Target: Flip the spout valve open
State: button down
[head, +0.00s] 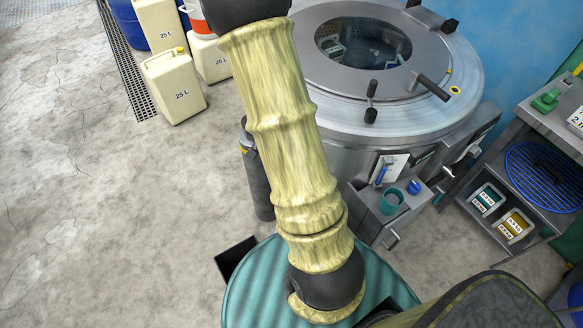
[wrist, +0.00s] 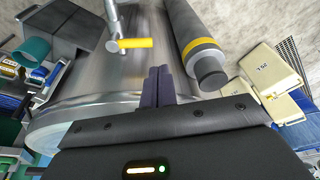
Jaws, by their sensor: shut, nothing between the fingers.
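The spout valve shows in the wrist view as a metal pipe (wrist: 113,22) with a yellow lever handle (wrist: 134,43). The handle lies sideways in the picture, across the pipe's end and pointing right. My gripper (wrist: 159,70) is shut and empty; its dark fingers stand upright, just below and right of the handle's tip. I see a small gap in the picture but cannot tell the depth between them. The steel drum dyer (wrist: 85,82) is behind. In the head view, the dyer (head: 345,150) stands beyond my arm; neither yellow handle nor gripper shows there.
A grey tray box (head: 365,213) with a teal cup (head: 391,201) sits at the dyer's front. A dark pillar (head: 257,180) stands left of the dyer, close to my gripper in the wrist view. Cream canisters (head: 174,88) stand at upper left. The left floor is clear.

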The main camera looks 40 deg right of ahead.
jog(key=d+f+m+h+b, duration=0.1)
jog(key=d+f+m, duration=0.1)
jog(key=d+f, duration=0.3)
jog(key=x, duration=0.3)
jog(key=shift+b, duration=0.3)
jog(key=shift+f, duration=0.1)
jog(key=x, duration=0.9)
jog(key=shift+f, duration=0.35)
jog(key=shift+d+b, duration=0.15)
jog(key=shift+b, duration=0.15)
